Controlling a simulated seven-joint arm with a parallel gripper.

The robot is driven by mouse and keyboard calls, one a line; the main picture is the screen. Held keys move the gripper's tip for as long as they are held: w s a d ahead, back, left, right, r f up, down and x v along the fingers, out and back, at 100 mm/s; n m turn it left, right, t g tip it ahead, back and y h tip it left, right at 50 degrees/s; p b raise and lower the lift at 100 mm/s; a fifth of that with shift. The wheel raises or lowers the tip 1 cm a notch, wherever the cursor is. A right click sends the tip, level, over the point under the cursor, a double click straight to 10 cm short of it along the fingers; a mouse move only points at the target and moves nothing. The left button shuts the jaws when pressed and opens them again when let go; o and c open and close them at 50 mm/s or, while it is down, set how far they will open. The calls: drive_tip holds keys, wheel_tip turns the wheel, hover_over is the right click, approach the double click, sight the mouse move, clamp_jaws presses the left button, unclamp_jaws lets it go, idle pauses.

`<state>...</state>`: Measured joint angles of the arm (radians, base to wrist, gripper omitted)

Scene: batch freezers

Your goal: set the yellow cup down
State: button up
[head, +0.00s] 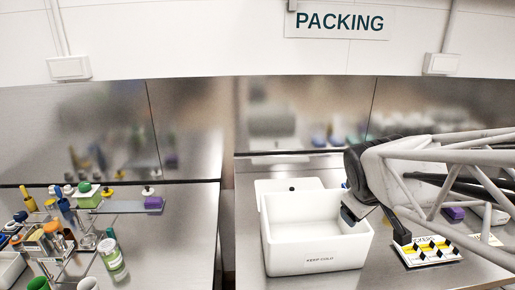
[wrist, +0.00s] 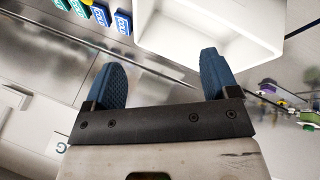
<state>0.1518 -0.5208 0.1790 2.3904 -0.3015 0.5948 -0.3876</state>
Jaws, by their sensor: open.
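My gripper (wrist: 162,62) is open, with its two blue fingers apart and nothing between them in the wrist view. In the head view my gripper (head: 352,213) is at the right wall of a white bin marked KEEP COLD (head: 318,252), and its fingers are partly hidden. The bin (wrist: 270,45) also shows beyond the fingers in the wrist view. I cannot make out a yellow cup for certain in either view. The inside of the bin shows only in part.
A white lid-like piece (head: 278,185) is behind the bin. The left bench holds bottles, a labelled jar (head: 111,260) and racks. A gap separates the benches.

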drive_tip(key=s+a+f+m+g+y, duration=0.1)
drive_tip(key=s+a+m+g+y, duration=0.1)
drive_tip(key=s+a+m, duration=0.3)
drive_tip(key=s+a+y, duration=0.1)
drive_tip(key=s+a, duration=0.3)
drive_tip(key=s, duration=0.3)
drive_tip(key=shift+s+f+g, duration=0.2)
drive_tip(key=shift+f+g, duration=0.2)
idle(0.3)
